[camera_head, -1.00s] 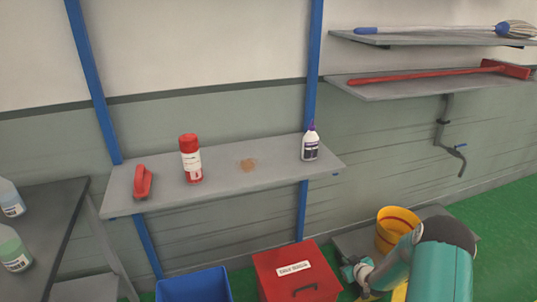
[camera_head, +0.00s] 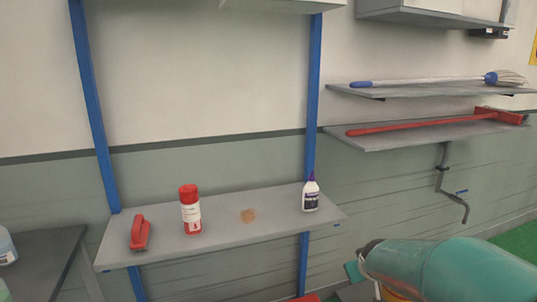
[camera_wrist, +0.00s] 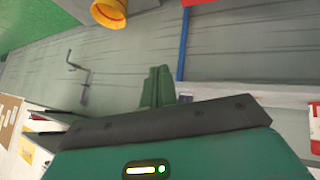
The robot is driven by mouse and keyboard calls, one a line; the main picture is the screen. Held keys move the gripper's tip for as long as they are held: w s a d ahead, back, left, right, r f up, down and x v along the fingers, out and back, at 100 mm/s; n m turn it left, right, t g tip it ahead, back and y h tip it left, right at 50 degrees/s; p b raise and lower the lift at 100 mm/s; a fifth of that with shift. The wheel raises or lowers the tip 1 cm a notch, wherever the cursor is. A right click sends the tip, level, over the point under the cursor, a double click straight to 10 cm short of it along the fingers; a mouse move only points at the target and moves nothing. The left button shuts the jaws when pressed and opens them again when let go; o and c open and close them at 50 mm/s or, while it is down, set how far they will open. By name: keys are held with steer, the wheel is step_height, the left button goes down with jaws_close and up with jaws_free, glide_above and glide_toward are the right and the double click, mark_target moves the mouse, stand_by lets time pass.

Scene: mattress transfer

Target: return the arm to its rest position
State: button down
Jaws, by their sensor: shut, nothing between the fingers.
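My arm, teal with a dark joint, reaches in from the lower right of the head view, in front of the wall and right of the lower shelf. My gripper (camera_wrist: 158,88) shows in the wrist view as two green fingers side by side, closed together with nothing between them. The wrist picture is turned over, with the floor at the top left.
Wall shelves (camera_head: 385,139) carry long-handled tools.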

steer(key=s+a+r, duration=0.2)
steer(key=s+a, duration=0.1)
steer(key=s, duration=0.5)
steer(key=s+a+r+m+g+y, duration=0.1)
steer(key=s+a+r, duration=0.2)
steer(key=s, duration=0.6)
steer(key=s+a+r+m+g+y, duration=0.1)
steer(key=s+a+r, duration=0.2)
steer(key=s, duration=0.5)
steer(key=shift+s, duration=0.35)
steer(key=shift+a+r, duration=0.1)
steer(key=shift+a, duration=0.15)
